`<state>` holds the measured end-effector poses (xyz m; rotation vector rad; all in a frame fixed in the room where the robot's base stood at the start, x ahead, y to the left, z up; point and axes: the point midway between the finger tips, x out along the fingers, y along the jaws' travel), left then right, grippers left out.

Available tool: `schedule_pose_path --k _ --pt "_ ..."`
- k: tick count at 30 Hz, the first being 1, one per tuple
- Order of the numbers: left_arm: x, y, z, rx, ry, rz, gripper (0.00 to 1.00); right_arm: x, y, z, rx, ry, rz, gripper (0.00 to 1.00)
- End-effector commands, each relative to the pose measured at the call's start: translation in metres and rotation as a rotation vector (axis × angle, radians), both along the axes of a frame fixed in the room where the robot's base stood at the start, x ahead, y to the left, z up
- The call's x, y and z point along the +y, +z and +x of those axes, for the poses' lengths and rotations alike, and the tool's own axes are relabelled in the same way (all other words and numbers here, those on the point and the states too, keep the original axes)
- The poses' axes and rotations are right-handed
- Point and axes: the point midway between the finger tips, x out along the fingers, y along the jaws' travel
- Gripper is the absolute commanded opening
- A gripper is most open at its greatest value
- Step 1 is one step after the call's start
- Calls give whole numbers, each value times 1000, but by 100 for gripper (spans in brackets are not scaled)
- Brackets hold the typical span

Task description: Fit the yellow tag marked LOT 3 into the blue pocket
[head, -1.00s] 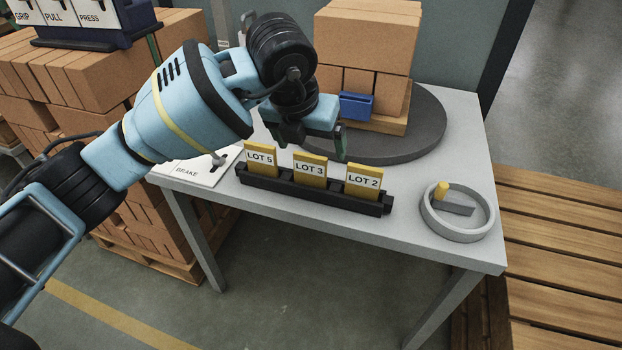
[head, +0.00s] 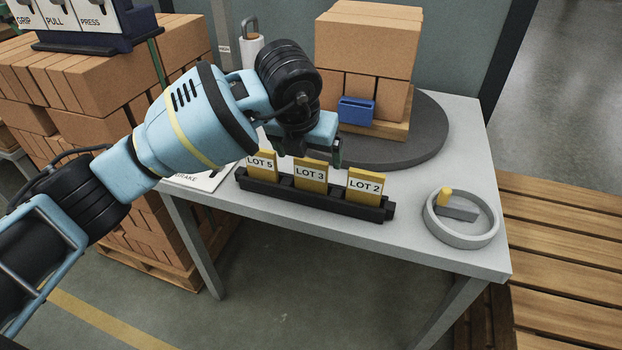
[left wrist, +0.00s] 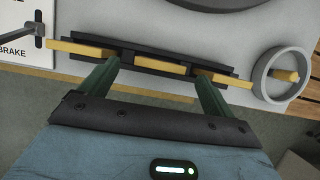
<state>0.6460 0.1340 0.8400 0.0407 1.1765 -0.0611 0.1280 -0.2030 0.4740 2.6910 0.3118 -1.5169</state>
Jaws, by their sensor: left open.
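The yellow LOT 3 tag (head: 310,174) stands upright in the middle of a black rack (head: 334,202) on the grey table, between the LOT 5 tag (head: 262,164) and the LOT 2 tag (head: 365,185). The blue pocket (head: 356,111) is on the front of the brick stack, on the dark round plate. My left gripper (head: 309,153) is open just above and behind the LOT 3 tag. In the left wrist view, the middle yellow tag (left wrist: 161,67) shows edge-on between the spread fingers (left wrist: 157,78), with no visible contact. My right gripper is not in view.
A round grey dish (head: 459,217) with a yellow-ended piece sits at the table's right. The brick stack (head: 367,45) rises behind the rack. A BRAKE panel (head: 207,180) lies at the left, partly behind my arm. The table's front edge is close to the rack.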

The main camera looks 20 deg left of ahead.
Motion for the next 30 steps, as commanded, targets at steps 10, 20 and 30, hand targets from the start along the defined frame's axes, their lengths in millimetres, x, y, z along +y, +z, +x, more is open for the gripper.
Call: schedule_pose_path --k 10,20,30 --pt "-1 -29 11 0 -1 0 89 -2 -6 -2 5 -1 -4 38" --pt "-1 -29 11 1 -1 0 60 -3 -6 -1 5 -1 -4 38" --pt "-1 -29 11 0 -1 0 29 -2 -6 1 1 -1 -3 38"
